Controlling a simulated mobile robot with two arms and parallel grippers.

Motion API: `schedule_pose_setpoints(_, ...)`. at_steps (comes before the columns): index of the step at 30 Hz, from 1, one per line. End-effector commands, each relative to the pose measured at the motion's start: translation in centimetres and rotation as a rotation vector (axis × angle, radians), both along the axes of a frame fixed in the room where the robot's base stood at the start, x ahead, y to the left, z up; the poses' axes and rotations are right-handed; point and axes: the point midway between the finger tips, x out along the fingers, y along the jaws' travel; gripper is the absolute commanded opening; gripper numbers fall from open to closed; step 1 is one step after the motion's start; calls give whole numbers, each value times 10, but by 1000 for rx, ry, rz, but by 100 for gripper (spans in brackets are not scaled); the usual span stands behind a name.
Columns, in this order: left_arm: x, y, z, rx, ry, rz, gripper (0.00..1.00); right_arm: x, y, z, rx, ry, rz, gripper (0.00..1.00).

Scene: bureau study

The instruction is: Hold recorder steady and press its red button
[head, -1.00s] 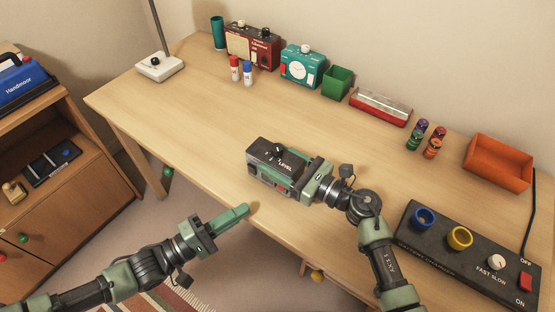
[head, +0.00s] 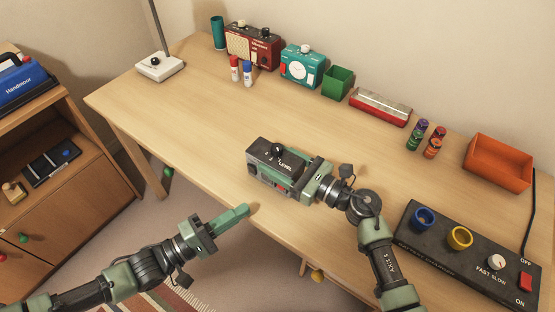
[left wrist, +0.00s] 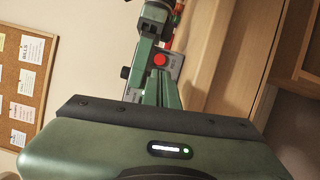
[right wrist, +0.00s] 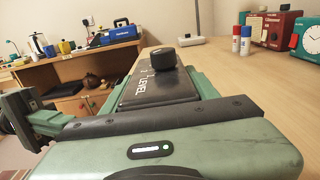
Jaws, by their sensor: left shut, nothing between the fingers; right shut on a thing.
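The recorder (head: 277,165) is a dark box with a black knob and the word LEVEL on top, on the desk near its front edge. My right gripper (head: 300,178) is shut on its right end; the recorder also fills the middle of the right wrist view (right wrist: 152,88). In the left wrist view the red button (left wrist: 160,60) shows on the recorder's front side. My left gripper (head: 243,211) is shut and empty at the desk's front edge, short of the recorder, its fingertips pointing towards it.
A black control panel (head: 440,251) with cups, a knob and a red switch lies at the right. An orange tray (head: 499,165), several small batteries (head: 433,149) and a red box (head: 380,108) stand at the back. The desk left of the recorder is clear.

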Motion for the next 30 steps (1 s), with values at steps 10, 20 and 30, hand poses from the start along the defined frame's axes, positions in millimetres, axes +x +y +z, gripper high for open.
schedule_pose_setpoints(10,0,0,0,0,0,0,0,0,0,0,-1,0,-1,0)
schedule_pose_setpoints(20,-12,-33,19,-299,173,46,0,0,0,0,-1,0,-1,0)
schedule_pose_setpoints(30,-21,-52,48,-1479,778,337,0,0,0,0,-1,0,-1,0)
